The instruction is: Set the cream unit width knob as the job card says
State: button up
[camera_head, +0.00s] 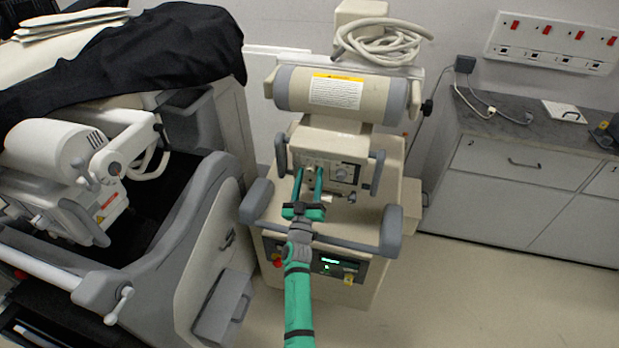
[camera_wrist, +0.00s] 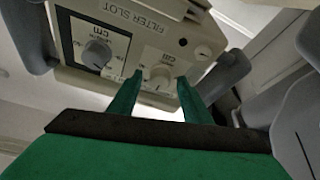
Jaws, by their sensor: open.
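The cream unit (camera_head: 318,133) stands at the centre of the head view, with a control panel (camera_head: 345,186) on its front. In the wrist view the panel shows two round knobs: a grey one (camera_wrist: 97,52) on a black-bordered scale marked "cm", and a paler one (camera_wrist: 160,74) beside a second "cm" mark. My gripper (camera_head: 308,172) is open at the panel, its green fingers pointing at it. In the wrist view the fingertips (camera_wrist: 160,78) are on either side of the paler knob; I cannot tell whether they touch it. Which knob sets width is not readable. No readable job card shows.
Grey handles (camera_head: 376,172) flank the panel, and a grey bumper rail (camera_head: 350,243) runs below it.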

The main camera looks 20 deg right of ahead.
jog(key=shift+c, duration=0.2)
jog(key=c, duration=1)
jog(key=shift+a+m, duration=0.1)
jog(key=shift+m, duration=0.4)
jog(key=m+g+h, duration=0.1)
jog(key=m, duration=0.2)
jog(key=shift+w+a+h, duration=0.1)
jog(key=shift+a+h, duration=0.05)
jog(key=shift+h, duration=0.15)
jog(key=m+g+h, duration=0.1)
jog(key=m, duration=0.3)
jog(key=shift+h, duration=0.4)
jog(key=m+g+h, duration=0.1)
jog(key=m, duration=0.2)
jog(key=m+g+h, duration=0.1)
jog(key=m+g, duration=0.1)
jog(key=shift+w+a+m, duration=0.1)
jog(key=shift+a+m, duration=0.05)
jog(key=shift+m, duration=0.25)
jog(key=shift+m+g, duration=0.6)
jog(key=shift+m, duration=0.9)
